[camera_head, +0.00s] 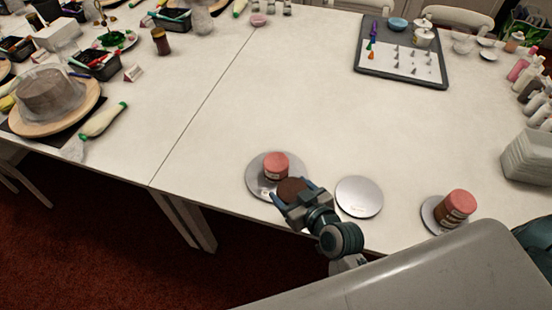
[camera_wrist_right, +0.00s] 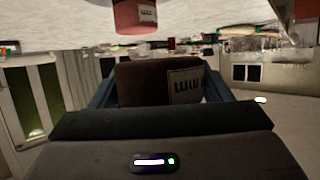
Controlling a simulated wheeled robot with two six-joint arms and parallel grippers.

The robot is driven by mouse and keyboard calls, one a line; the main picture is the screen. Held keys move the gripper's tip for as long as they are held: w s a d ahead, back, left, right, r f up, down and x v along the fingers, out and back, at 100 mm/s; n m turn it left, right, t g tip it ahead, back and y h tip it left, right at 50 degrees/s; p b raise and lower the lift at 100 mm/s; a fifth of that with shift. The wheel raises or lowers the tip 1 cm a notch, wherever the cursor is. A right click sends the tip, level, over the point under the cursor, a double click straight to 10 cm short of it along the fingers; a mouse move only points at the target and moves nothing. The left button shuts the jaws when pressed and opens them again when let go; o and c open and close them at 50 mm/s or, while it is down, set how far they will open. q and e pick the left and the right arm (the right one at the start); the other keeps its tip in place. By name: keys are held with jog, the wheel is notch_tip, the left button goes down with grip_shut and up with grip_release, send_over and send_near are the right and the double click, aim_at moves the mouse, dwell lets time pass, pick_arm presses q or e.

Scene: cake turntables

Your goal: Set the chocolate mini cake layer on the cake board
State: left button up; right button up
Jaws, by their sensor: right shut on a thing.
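The chocolate mini cake layer (camera_head: 291,188) is a small brown cylinder between the fingers of my right gripper (camera_head: 298,192). In the right wrist view the brown layer (camera_wrist_right: 145,84) shows a white label, with a finger on each side. In the head view it overlaps the right front part of the left grey round board (camera_head: 254,181); I cannot tell if it touches. A pink layer (camera_head: 276,164) stands on that board. The middle round cake board (camera_head: 359,197) is bare, just right of my right gripper. My left gripper is not in view.
A right round board (camera_head: 430,212) carries a stacked cake (camera_head: 456,208), pink over brown. A grey tray (camera_head: 437,82) with piping tips lies at the back right. The table centre is clear.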

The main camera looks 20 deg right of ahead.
jog(key=p, duration=0.5)
send_over(276, 161)
jog(key=shift+s+f, duration=0.4)
jog(key=shift+f, duration=0.15)
jog(key=shift+w, duration=0.6)
notch_tip(276, 161, down, 3)
jog(key=shift+r+p, duration=0.15)
jog(key=shift+p, duration=0.45)
jog(key=shift+f, duration=0.35)
jog(key=shift+s, duration=0.1)
jog(key=shift+f, duration=0.1)
jog(key=o, duration=0.5)
jog(key=shift+f, duration=0.15)
jog(key=o, duration=0.5)
jog(key=shift+c, duration=0.2)
